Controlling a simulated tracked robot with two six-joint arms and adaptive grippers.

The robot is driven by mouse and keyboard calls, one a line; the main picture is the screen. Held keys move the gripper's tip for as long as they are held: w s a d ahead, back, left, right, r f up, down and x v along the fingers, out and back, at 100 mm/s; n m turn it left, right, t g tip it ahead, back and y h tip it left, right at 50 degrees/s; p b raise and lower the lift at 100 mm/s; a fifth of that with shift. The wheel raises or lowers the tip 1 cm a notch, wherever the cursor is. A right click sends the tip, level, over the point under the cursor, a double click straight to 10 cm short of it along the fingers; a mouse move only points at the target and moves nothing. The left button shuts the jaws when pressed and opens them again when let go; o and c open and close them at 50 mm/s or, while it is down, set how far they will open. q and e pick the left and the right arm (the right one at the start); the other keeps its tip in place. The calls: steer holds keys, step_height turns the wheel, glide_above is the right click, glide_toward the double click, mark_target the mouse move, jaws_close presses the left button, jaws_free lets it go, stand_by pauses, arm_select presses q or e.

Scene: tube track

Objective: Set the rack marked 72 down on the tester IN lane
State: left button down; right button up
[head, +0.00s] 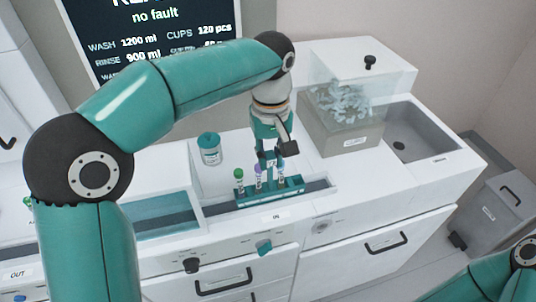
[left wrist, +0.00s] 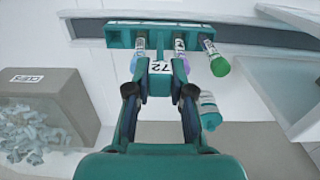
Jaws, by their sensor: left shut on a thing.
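The teal rack (head: 255,196) lies lengthwise along the dark tester IN lane (head: 318,187), above the small label (head: 277,217). Whether it touches the lane floor or hovers just over it I cannot tell. In the left wrist view the rack (left wrist: 118,38) carries a tag marked 72 (left wrist: 160,68) and tubes with green (left wrist: 220,66), purple and blue caps. My left gripper (head: 272,160) points down, its fingers shut on the rack's upright tag part. My right gripper is out of view; only part of that arm shows at bottom right.
A lidded clear bin of cups (head: 342,135) stands right of the rack, beside a grey sink (head: 408,140). A teal-capped bottle (head: 210,150) stands behind left.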

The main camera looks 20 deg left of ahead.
arm_select(q)
steer(key=shift+f, duration=0.2)
steer(key=c, duration=0.9)
jaws_free()
steer(key=shift+c, duration=0.2)
steer(key=shift+r, duration=0.1)
steer(key=shift+w+r, duration=0.1)
steer(key=shift+r, duration=0.15)
step_height(320, 180, up, 11)
steer(key=shift+r, duration=0.15)
stand_by(0.3)
